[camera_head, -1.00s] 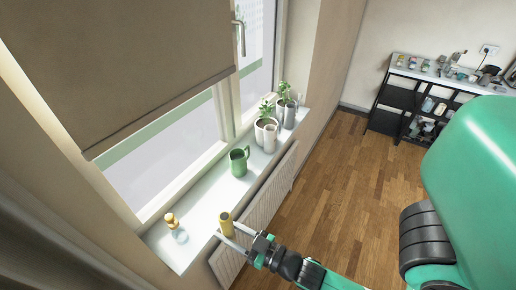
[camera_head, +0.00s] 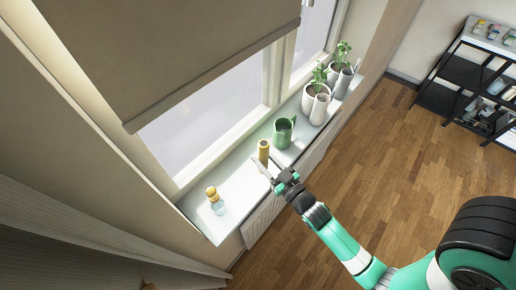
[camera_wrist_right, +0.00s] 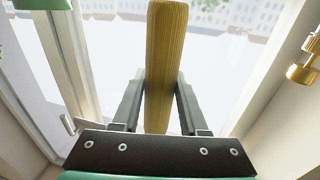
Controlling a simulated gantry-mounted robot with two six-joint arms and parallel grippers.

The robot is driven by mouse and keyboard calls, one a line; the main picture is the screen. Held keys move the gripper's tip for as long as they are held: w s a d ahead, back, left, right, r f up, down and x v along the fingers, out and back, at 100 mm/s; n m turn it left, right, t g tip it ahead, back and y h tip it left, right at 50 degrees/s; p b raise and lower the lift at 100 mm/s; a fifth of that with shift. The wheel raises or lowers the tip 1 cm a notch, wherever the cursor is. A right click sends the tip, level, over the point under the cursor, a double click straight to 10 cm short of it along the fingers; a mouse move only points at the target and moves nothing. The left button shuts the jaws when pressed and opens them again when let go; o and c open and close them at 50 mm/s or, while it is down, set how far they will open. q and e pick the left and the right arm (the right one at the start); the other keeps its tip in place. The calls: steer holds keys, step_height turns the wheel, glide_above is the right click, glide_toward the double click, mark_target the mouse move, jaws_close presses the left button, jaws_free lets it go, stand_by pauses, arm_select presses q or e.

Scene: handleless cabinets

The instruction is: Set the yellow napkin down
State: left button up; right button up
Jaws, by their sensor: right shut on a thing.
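The yellow napkin (camera_head: 263,149) shows as a small upright yellow roll at the windowsill, between the green jug and the bottle. My right gripper (camera_head: 266,166) is shut on it. In the right wrist view the napkin (camera_wrist_right: 163,70) stands as a tall ribbed yellow shape between the two dark fingers of my right gripper (camera_wrist_right: 160,105). Whether its lower end touches the sill cannot be told. My left gripper is not in view.
The white windowsill (camera_head: 236,184) holds a green jug (camera_head: 283,131), a small bottle with a yellow top (camera_head: 215,200), and potted plants (camera_head: 317,98) further along. A radiator (camera_head: 262,219) is below the sill. A dark shelf (camera_head: 470,80) stands across the wooden floor.

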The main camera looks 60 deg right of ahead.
steer(key=w+d+f+b, duration=0.1)
steer(key=w+f+b, duration=0.1)
steer(key=f, duration=0.1)
steer(key=w+d+f+b, duration=0.1)
steer(key=w+f+b, duration=0.1)
steer(key=f, duration=0.1)
steer(key=w+d+f+b, duration=0.1)
steer(key=w+d+f, duration=0.1)
steer(key=f, duration=0.2)
steer(key=shift+w+b, duration=0.25)
steer(key=shift+b, duration=0.15)
steer(key=shift+f, duration=0.2)
steer(key=shift+s+r, duration=0.1)
steer(key=shift+r, duration=0.05)
steer(key=shift+f, duration=0.25)
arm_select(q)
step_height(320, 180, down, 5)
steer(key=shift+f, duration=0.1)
arm_select(e)
steer(key=o, duration=1.1)
steer(key=shift+r, duration=0.1)
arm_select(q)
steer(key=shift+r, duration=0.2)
arm_select(e)
steer(key=shift+r, duration=0.1)
